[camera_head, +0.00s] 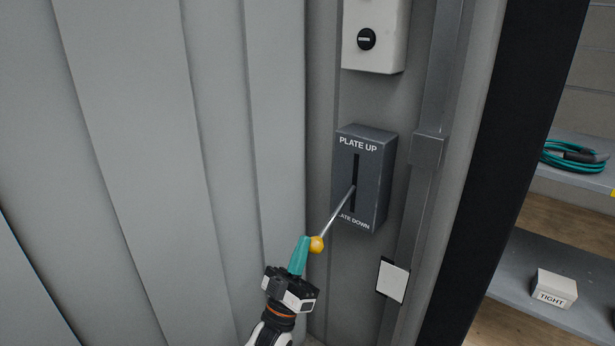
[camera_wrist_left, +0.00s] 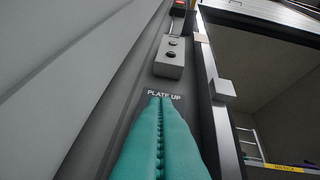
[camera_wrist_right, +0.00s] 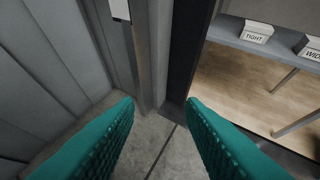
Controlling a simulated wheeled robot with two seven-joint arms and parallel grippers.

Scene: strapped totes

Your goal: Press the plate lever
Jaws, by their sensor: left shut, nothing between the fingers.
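The plate lever (camera_head: 337,211) is a thin metal rod with a yellow ball knob (camera_head: 316,244). It comes out of the slot in a dark grey box (camera_head: 379,180) marked "PLATE UP" at the top and "PLATE DOWN" at the bottom. The rod leaves the slot in its lower part and slants down toward me. My left gripper (camera_head: 304,240) is shut and empty, its teal fingertips beside the knob's left; I cannot tell whether they touch. In the left wrist view the closed fingers (camera_wrist_left: 161,105) hide the lever. My right gripper (camera_wrist_right: 161,103) is open and empty, above the floor.
A pale control box (camera_head: 376,30) with a black knob is on the wall above the lever box. A vertical metal conduit (camera_head: 428,148) runs to its right. A white card (camera_head: 392,280) hangs below. Shelves at the right hold a teal coil (camera_head: 572,157) and a "TIGHT" box (camera_head: 554,288).

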